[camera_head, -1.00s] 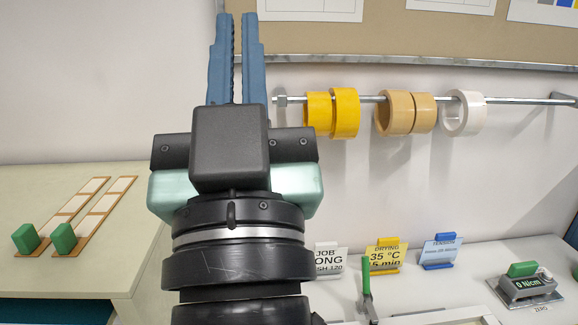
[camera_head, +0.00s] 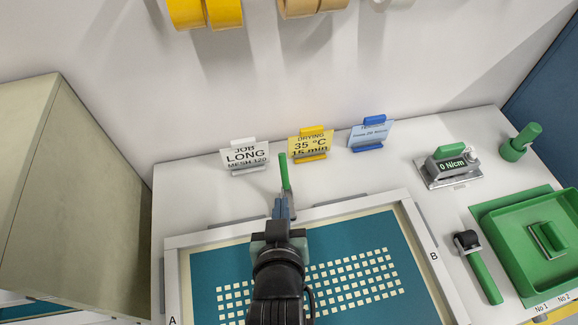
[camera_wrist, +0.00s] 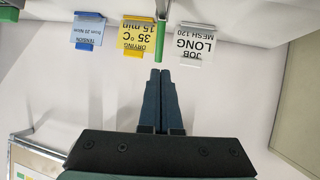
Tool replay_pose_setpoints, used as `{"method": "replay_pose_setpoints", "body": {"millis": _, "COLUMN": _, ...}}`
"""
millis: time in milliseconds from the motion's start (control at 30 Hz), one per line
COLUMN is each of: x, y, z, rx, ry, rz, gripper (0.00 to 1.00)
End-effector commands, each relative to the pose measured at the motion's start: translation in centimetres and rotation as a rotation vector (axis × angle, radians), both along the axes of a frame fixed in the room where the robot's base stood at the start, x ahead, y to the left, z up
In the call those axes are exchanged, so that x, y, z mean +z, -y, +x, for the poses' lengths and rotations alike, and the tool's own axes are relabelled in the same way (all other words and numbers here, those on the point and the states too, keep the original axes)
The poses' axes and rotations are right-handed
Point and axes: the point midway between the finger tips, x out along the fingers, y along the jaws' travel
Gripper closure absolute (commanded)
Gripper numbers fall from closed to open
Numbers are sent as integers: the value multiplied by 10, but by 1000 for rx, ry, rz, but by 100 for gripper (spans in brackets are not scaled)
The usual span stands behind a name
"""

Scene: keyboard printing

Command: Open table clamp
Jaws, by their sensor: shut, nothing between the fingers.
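The table clamp shows as an upright green handle (camera_head: 285,173) on a grey metal lever, at the far edge of the screen frame (camera_head: 330,207). Its base is partly hidden by my gripper. My gripper (camera_head: 281,203) reaches over the screen frame, fingers together and empty, with its tips near the clamp's lower lever in the head view. I cannot tell from this view whether they touch. In the wrist view the closed fingertips (camera_wrist: 160,73) point toward the green handle (camera_wrist: 161,40), with a visible gap between them.
Behind the clamp stand a white JOB card (camera_head: 245,156), a yellow DRYING card (camera_head: 311,146) and a blue TENSION card (camera_head: 371,134). At right are a tension meter (camera_head: 450,166), a roller with a green handle (camera_head: 484,277) and a green tray (camera_head: 497,262).

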Motion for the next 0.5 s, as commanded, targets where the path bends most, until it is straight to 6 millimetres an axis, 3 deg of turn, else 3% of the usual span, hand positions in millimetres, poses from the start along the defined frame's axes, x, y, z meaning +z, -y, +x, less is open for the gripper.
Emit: {"method": "replay_pose_setpoints", "body": {"millis": 500, "x": -41, "y": 3, "z": 78, "rx": -1, "ry": 3, "rz": 0, "gripper": 100}}
